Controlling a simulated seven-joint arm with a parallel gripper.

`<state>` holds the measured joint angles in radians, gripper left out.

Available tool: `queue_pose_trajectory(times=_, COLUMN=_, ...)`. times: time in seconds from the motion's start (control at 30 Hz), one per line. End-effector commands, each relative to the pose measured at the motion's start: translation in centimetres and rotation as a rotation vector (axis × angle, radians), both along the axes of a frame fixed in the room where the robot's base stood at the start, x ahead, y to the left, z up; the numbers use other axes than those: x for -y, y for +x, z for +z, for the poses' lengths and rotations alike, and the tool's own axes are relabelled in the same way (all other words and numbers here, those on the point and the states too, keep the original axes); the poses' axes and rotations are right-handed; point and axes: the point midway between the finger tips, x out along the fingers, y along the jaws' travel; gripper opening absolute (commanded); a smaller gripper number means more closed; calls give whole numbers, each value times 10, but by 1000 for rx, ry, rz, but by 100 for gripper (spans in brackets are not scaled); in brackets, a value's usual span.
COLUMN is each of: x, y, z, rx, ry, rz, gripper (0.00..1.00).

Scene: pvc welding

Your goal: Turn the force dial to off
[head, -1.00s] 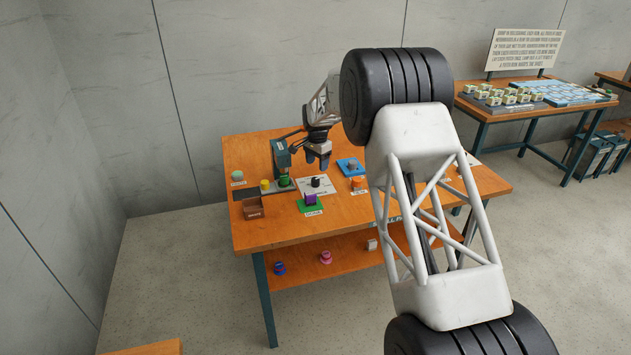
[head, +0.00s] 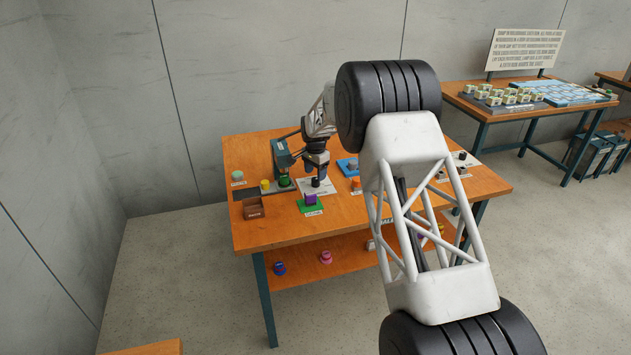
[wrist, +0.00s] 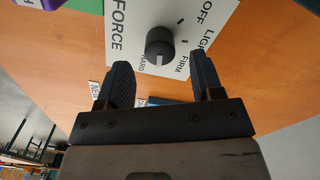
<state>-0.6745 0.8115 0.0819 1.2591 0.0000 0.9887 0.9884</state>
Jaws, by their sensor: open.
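The force dial is a round black knob (wrist: 160,46) on a white plate (wrist: 184,12) printed FORCE, OFF, LIGHT, FIRM and HARD. The knob's lower side faces the HARD and FIRM end; I cannot read its pointer surely. In the head view the knob (head: 315,182) stands on the same plate (head: 330,189) near the middle of the table. My gripper (wrist: 162,78) is open and empty, with one fingertip to each lower side of the knob in the wrist view, apart from it. In the head view my gripper (head: 316,164) is just above and behind the knob.
A green plate with a purple block (head: 311,199) lies in front of the dial. A teal press (head: 282,158) stands left, an orange knob (head: 356,184) right. A brown box (head: 253,209) sits at the table's left front. My arm hides the table's right part.

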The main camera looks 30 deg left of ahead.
Motion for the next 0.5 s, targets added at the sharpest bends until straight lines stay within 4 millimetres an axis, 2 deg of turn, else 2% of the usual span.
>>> queue_pose_trajectory(times=0.23, x=0, y=0, z=-28, rx=0, ry=-1, rz=0, gripper=60)
queue_pose_trajectory(times=0.5, x=0, y=0, z=-40, rx=0, ry=0, rz=0, gripper=60)
